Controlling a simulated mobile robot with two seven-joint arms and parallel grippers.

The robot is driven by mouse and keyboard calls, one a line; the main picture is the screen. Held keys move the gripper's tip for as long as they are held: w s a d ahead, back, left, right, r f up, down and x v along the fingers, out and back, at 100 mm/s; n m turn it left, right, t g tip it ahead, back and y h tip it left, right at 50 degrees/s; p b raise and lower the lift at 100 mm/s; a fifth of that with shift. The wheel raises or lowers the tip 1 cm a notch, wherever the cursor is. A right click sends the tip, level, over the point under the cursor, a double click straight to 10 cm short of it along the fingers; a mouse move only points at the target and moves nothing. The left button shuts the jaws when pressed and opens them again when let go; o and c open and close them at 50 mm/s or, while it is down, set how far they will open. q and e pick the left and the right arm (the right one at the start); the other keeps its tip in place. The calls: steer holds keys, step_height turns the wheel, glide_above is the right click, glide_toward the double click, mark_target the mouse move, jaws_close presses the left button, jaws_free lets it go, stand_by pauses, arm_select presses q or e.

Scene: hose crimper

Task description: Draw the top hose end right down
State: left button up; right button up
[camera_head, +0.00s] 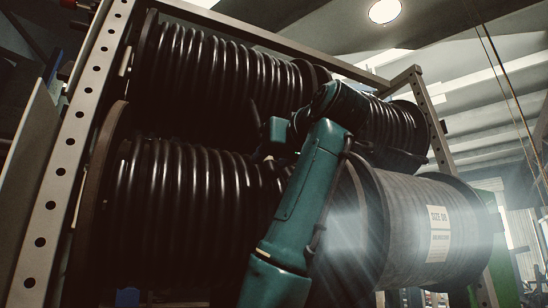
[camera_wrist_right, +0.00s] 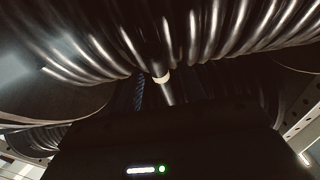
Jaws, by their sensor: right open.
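The top hose is dark and glossy, wound in thick coils on the upper reel (camera_head: 215,75) in the head view. In the right wrist view a hose end (camera_wrist_right: 161,78) with a pale tip shows below the coils (camera_wrist_right: 190,35), close in front of the gripper. My right arm reaches up across the rack, and my right gripper (camera_head: 272,143) is between the upper and lower left reels. The right gripper is open; its fingers are mostly lost in shadow, and I see nothing held. The hose end itself is hidden in the head view. My left gripper is not in view.
A lower reel (camera_head: 180,215) of black hose sits under the upper one. A smaller upper reel (camera_head: 395,130) and a large lower-right reel (camera_head: 400,235) with a white label (camera_head: 438,233) stand behind my arm. The perforated rack post (camera_head: 65,150) edges the left.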

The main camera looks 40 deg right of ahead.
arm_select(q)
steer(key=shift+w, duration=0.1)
arm_select(e)
steer(key=shift+s, duration=0.1)
steer(key=shift+s+a, duration=0.15)
steer(key=shift+s, duration=0.2)
arm_select(q)
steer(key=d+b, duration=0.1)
steer(key=b, duration=0.2)
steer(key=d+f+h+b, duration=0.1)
steer(key=b, duration=0.2)
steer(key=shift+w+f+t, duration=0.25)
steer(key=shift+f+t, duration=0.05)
arm_select(e)
steer(key=v, duration=1.2)
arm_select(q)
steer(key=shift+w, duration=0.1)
arm_select(e)
steer(key=shift+s, duration=0.1)
